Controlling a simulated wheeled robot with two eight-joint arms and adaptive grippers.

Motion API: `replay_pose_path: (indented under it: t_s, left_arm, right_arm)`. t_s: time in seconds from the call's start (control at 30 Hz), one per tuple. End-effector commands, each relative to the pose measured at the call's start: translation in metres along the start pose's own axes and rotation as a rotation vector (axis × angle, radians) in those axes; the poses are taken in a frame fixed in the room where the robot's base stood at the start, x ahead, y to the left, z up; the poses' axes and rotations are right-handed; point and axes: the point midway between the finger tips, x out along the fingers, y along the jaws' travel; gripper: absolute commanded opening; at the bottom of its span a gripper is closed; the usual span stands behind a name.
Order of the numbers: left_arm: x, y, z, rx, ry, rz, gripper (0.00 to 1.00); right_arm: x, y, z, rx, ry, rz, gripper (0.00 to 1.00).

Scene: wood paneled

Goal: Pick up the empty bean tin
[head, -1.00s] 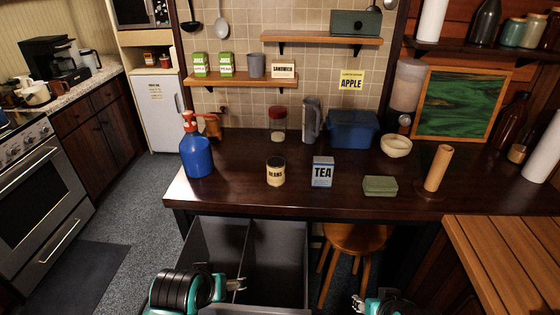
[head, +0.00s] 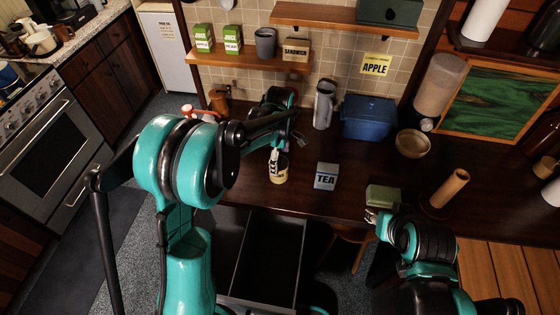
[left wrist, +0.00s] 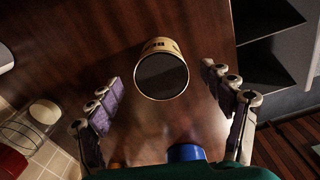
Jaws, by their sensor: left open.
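The bean tin (head: 279,172) is a cream can with dark lettering, upright on the dark wooden counter. In the left wrist view the tin (left wrist: 162,72) shows its dark open top, and I see nothing inside. My left gripper (head: 275,153) reaches over the counter just behind and above the tin, partly covering it in the head view. In the left wrist view my left gripper's fingers (left wrist: 166,104) are spread wide, with the tin ahead between them and apart from both. My right gripper (head: 373,216) is near the counter's front edge by the green block; its jaws are too small to judge.
A tea box (head: 326,177) stands right of the tin. A green block (head: 383,196), a bowl (head: 412,144) and a blue bin (head: 369,118) are farther right. An open grey drawer (head: 270,262) lies below the counter edge.

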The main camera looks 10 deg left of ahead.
Motion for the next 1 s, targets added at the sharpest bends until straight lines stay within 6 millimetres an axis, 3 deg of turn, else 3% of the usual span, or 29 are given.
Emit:
replay_pose_path:
  t_s: [0.5,0.8,0.87,1.0]
  left_arm:
    - [0.070,0.001,-0.005,-0.002,0.000,0.000,0.80]
    - [0.074,0.001,-0.005,-0.002,0.000,0.000,0.80]
    - [0.074,0.001,-0.005,-0.002,0.000,0.000,0.67]
    - [0.074,0.001,-0.005,-0.002,0.000,0.000,0.30]
  right_arm:
    - [0.013,0.000,0.009,0.000,0.000,0.000,0.40]
    - [0.013,0.000,0.009,0.000,0.000,0.000,0.40]
    - [0.013,0.000,0.009,0.000,0.000,0.000,0.40]
    - [0.013,0.000,0.009,0.000,0.000,0.000,0.40]
